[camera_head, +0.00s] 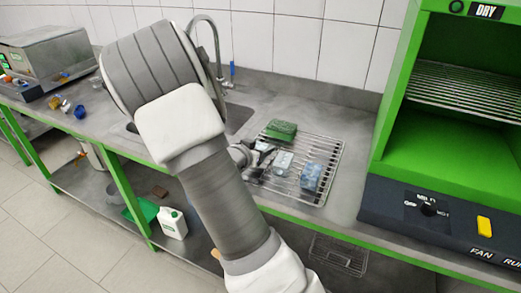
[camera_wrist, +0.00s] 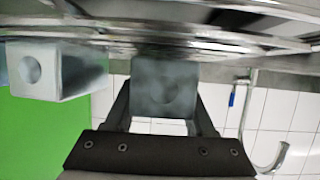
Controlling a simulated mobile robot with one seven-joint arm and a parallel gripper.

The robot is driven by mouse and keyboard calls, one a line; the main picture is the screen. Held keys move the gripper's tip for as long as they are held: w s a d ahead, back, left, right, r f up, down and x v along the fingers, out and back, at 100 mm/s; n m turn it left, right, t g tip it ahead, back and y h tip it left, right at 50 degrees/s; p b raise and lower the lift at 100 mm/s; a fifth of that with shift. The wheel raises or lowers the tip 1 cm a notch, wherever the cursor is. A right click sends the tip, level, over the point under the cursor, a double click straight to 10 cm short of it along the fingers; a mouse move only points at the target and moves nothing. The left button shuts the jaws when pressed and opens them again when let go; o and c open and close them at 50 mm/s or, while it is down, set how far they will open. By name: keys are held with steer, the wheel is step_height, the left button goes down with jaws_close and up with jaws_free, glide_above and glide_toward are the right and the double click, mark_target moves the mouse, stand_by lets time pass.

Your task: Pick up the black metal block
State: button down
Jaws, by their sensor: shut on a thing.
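In the head view my gripper (camera_head: 262,150) is low over the left part of the rack, partly hidden by my arm. The block is hard to make out there.
The wire rack (camera_head: 327,150) also holds a green block (camera_head: 280,130), a light grey block (camera_head: 283,163) and a blue block (camera_head: 311,177). The light grey block is beside mine in the wrist view (camera_wrist: 75,75). A faucet (camera_head: 214,40) stands behind; a green dryer (camera_head: 390,125) stands right.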

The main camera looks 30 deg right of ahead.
mark_target(263, 144)
steer(key=r, duration=0.2)
steer(key=r+p, duration=0.1)
steer(key=r, duration=0.1)
steer(key=shift+s+d+r, duration=0.1)
steer(key=shift+s, duration=0.1)
steer(key=s+d+r, duration=0.2)
steer(key=s+r, duration=0.1)
steer(key=s, duration=0.2)
steer(key=s+d+r+p, duration=0.1)
steer(key=s+d+r, duration=0.1)
steer(key=s, duration=0.3)
steer(key=shift+s+r+p, duration=0.2)
steer(key=shift+r+p, duration=0.1)
steer(key=shift+r, duration=0.35)
